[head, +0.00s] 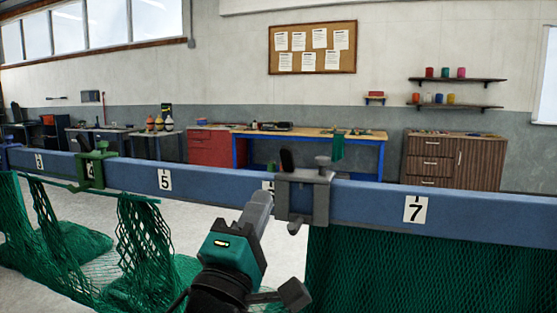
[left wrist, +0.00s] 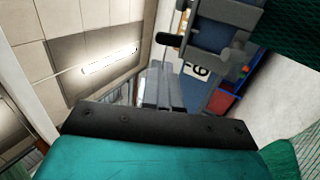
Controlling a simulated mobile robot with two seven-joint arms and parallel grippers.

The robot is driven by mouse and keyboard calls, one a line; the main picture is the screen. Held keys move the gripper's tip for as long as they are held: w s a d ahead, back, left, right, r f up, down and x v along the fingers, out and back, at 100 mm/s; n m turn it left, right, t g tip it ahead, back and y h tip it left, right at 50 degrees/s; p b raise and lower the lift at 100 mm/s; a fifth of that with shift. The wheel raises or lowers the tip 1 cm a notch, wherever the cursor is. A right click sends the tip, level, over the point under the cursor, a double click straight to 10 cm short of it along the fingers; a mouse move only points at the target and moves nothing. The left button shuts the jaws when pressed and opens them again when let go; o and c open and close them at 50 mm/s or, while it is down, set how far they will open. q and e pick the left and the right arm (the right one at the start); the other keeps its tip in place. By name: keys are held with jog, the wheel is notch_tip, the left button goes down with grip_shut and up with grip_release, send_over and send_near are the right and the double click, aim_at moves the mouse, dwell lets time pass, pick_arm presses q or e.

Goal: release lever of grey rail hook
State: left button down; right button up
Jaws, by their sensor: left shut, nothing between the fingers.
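The grey rail hook (head: 307,198) is clamped over the blue rail (head: 460,209), partly covering the number 6 plate. Its black lever (head: 287,160) stands up above the rail at the hook's left side. A round grey knob (head: 323,161) sits on the hook's top right. My left gripper (head: 262,198) is shut and empty, just left of and in front of the hook, below the lever. In the left wrist view, the hook (left wrist: 222,38) is at the top, with the dark lever (left wrist: 170,39) pointing left, apart from the shut fingers (left wrist: 165,85). My right gripper is not in view.
A green rail hook (head: 95,168) sits farther left on the rail. Green netting hangs below the rail at the left (head: 145,240) and right (head: 430,265). Workbenches and a wooden cabinet (head: 455,160) stand along the back wall. Bare floor shows between the nets.

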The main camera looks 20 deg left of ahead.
aim_at(284, 154)
pick_arm(q)
jog(key=p+x, duration=0.2)
jog(key=x, duration=0.7)
jog(key=shift+w+r, duration=0.2)
jog(key=shift+w, duration=0.1)
